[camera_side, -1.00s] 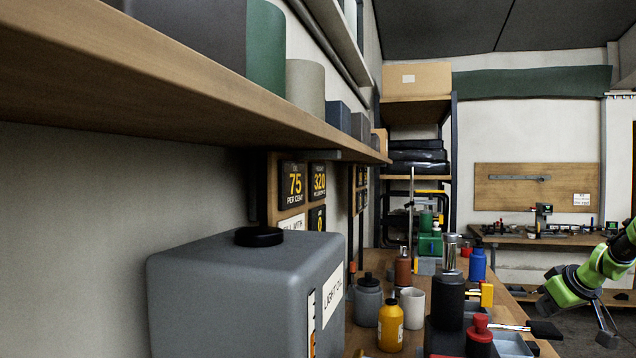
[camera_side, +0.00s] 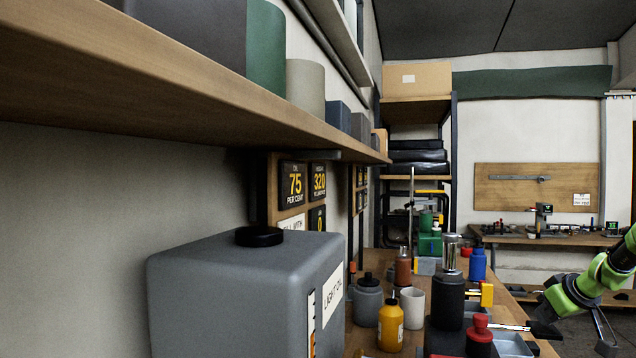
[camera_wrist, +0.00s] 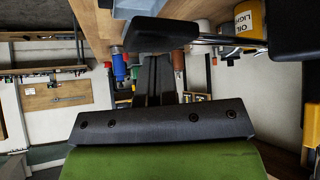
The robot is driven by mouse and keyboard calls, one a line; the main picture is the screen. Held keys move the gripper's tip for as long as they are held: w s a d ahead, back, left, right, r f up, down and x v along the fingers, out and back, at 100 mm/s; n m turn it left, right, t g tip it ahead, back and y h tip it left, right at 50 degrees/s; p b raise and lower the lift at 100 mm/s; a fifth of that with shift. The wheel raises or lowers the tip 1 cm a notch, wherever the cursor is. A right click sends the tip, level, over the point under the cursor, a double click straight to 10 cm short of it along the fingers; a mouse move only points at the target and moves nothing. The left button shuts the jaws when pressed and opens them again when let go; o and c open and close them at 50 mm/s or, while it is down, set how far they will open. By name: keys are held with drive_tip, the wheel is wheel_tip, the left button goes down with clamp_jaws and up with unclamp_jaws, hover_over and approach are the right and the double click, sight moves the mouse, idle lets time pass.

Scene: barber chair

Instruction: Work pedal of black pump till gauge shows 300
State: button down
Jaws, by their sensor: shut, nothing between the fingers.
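The black pump (camera_side: 448,302) stands on the bench in the side view, a dark cylinder with a silver top. A silver rod (camera_side: 508,327) leads right to its black pedal pad (camera_side: 546,331). In the wrist view the pad (camera_wrist: 158,34) lies just beyond my fingertips, with a dark body at far right. My gripper (camera_side: 544,313) is shut and empty, close above the pad; I cannot tell whether they touch. It shows in the wrist view (camera_wrist: 154,62) too. Wall panels read 75 (camera_side: 293,184) and 320 (camera_side: 318,181); a lower one (camera_side: 317,218) is partly hidden. I cannot tell which is the pump's gauge.
A yellow bottle (camera_side: 390,325), white mug (camera_side: 412,307), red-capped container (camera_side: 479,335) and blue bottle (camera_side: 477,265) crowd the bench. A large grey oil tank (camera_side: 230,295) stands in front at left. Open space lies right of the bench.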

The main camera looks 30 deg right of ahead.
drive_tip(key=shift+f, duration=0.4)
wheel_tip(320, 180, down, 7)
drive_tip(key=shift+w+a+f, duration=0.15)
drive_tip(key=shift+w+a, duration=0.2)
drive_tip(key=shift+a, duration=0.1)
idle(0.4)
drive_tip(key=shift+f, duration=0.1)
drive_tip(key=shift+w+a+f, duration=0.15)
drive_tip(key=shift+f, duration=0.3)
drive_tip(key=shift+w+a+f, duration=0.15)
drive_tip(key=shift+f, duration=0.25)
drive_tip(key=shift+r, duration=0.1)
idle(1.0)
